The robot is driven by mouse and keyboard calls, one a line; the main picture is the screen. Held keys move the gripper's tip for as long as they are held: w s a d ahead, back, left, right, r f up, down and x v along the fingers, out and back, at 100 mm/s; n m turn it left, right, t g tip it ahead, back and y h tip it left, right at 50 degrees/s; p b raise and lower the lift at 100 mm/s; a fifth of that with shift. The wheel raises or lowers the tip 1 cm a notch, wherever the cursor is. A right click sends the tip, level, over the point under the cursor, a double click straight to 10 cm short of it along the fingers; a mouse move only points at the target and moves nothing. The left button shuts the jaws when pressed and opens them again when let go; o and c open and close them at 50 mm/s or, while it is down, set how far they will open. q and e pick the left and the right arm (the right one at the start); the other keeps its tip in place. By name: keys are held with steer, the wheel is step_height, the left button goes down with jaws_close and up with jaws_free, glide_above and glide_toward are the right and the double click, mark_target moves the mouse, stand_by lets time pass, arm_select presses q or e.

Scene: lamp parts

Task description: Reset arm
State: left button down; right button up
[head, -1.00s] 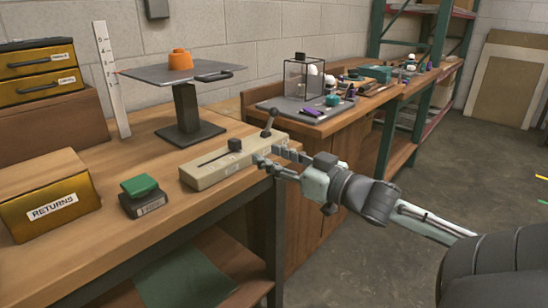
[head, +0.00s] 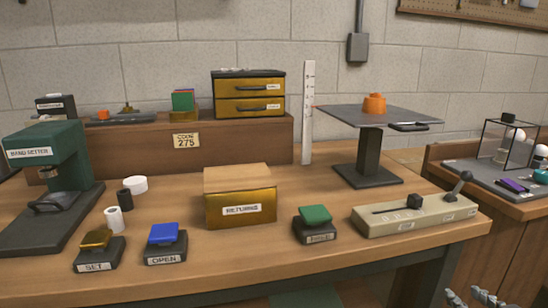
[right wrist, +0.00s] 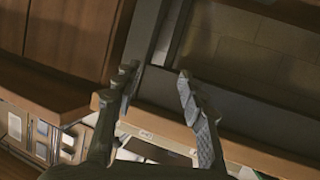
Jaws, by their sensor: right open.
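My right gripper (head: 468,297) shows only by its fingertips at the bottom right edge of the head view, in front of and below the slider box. In the right wrist view its two fingers (right wrist: 156,77) stand apart with nothing between them. The rest of the right arm is outside the head view. My left gripper is not in view. The beige slider box (head: 415,217), with a black knob and a lever, sits at the bench's right end, apart from the gripper.
The bench holds a green-topped button (head: 315,224), a RETURNS box (head: 240,197), blue OPEN (head: 165,245) and gold SET (head: 98,251) buttons, a green press (head: 52,180), and a stand (head: 370,160) bearing an orange part (head: 374,103). A second bench (head: 500,206) stands right.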

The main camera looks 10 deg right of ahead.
steer(key=s+a+f+g, duration=0.2)
steer(key=s+f+g, duration=0.2)
steer(key=f, duration=0.9)
steer(key=s+a+f+n+g+y, duration=0.1)
steer(key=s+a+f+g, duration=0.2)
steer(key=s+a+f, duration=0.2)
steer(key=s+a+f+n+g+y, duration=0.1)
steer(key=s+a+f+n+g, duration=0.1)
steer(key=a+f, duration=0.9)
steer(key=s+a+g, duration=0.1)
steer(key=s, duration=0.1)
steer(key=shift+s+a+f+g, duration=0.2)
steer(key=shift+s+f+g, duration=0.1)
steer(key=shift+s+f, duration=0.05)
